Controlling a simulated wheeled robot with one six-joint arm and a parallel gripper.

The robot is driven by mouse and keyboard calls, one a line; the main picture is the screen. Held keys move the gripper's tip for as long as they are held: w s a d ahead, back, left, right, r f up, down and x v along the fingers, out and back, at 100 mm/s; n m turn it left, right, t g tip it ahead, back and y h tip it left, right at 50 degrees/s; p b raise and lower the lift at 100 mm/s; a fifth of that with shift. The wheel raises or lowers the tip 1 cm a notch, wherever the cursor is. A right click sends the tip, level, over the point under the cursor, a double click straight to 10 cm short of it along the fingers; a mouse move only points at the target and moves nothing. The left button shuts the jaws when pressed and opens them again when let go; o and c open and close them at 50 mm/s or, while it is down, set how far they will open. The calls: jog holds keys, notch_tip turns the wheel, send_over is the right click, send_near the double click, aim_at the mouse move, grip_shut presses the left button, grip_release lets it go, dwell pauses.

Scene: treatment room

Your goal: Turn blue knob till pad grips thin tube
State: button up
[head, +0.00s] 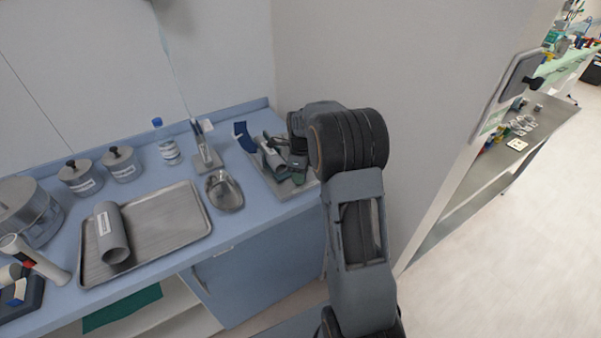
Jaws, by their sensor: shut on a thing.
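My gripper (297,172) is at the back right of the counter, low over a shallow metal tray (285,192). It is shut on a small part there, which fits the blue knob, but the wrist and fingers hide the knob. A grey tube or cylinder (273,157) lies in the tray just left of the gripper. Small dark and greenish parts show around the fingers, too small to tell apart. The pad and the thin tube cannot be made out, nor whether they touch.
A dark blue piece (243,137) is left of the tray. A kidney dish (223,191), a holder with tools (207,158) and a bottle (167,143) stand further left. A large tray (160,238) bears a grey cylinder (111,234). The wall is close behind my arm.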

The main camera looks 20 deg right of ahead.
jog(key=shift+r+m, duration=0.1)
jog(key=shift+m, duration=0.5)
jog(key=o, duration=0.9)
jog(key=r, duration=1.3)
jog(key=shift+w+d+r, duration=0.25)
jog(key=shift+r, duration=0.1)
